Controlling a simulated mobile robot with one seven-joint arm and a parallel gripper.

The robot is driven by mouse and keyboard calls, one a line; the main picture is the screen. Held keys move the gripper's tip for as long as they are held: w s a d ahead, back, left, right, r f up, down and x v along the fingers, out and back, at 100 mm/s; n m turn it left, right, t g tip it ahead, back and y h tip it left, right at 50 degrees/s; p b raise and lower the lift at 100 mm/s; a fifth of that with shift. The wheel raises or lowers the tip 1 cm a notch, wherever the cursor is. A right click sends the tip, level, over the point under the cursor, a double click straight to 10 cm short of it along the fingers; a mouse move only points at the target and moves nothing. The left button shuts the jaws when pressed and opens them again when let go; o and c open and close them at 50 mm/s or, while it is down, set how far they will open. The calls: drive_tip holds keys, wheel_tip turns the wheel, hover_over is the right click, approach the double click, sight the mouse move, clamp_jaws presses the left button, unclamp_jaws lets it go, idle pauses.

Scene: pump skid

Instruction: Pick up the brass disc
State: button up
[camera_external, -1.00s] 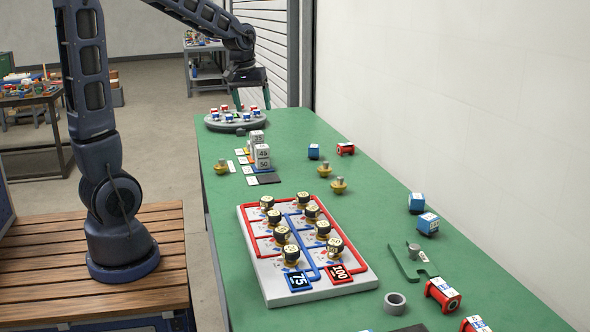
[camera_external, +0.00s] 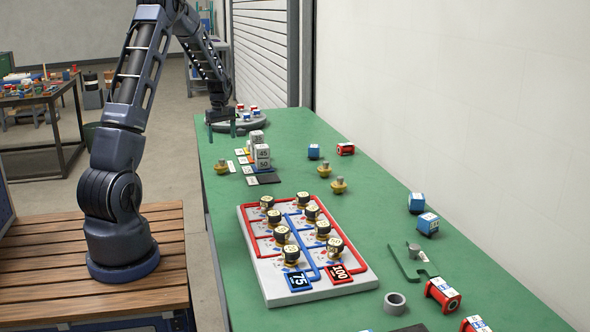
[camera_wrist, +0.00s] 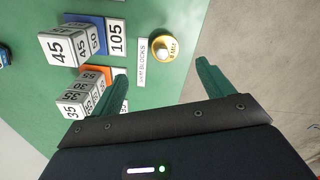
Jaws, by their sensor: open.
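Two similar brass pieces stand further right, one (camera_external: 325,170) behind the other (camera_external: 339,186). My gripper (camera_external: 222,132) is open and empty above the bench's far left edge, beyond the left brass disc. In the wrist view, its green fingers (camera_wrist: 162,74) point towards the disc, which appears between and beyond their tips, apart from them.
Numbered white blocks (camera_external: 262,156) stand close to the right of the left disc; they also show in the wrist view (camera_wrist: 58,48). A valve board (camera_external: 255,264) occupies the bench's middle. The floor lies beyond the left edge.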

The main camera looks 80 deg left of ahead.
sight(212, 159)
drive_tip(key=shift+s+a+f, duration=0.5)
drive_tip(key=shift+a+f, duration=0.2)
wheel_tip(212, 159, down, 11)
drive_tip(key=shift+d+r, duration=0.1)
drive_tip(key=shift+r, duration=0.05)
drive_tip(key=c, duration=1.1)
drive_tip(key=shift+c, duration=0.2)
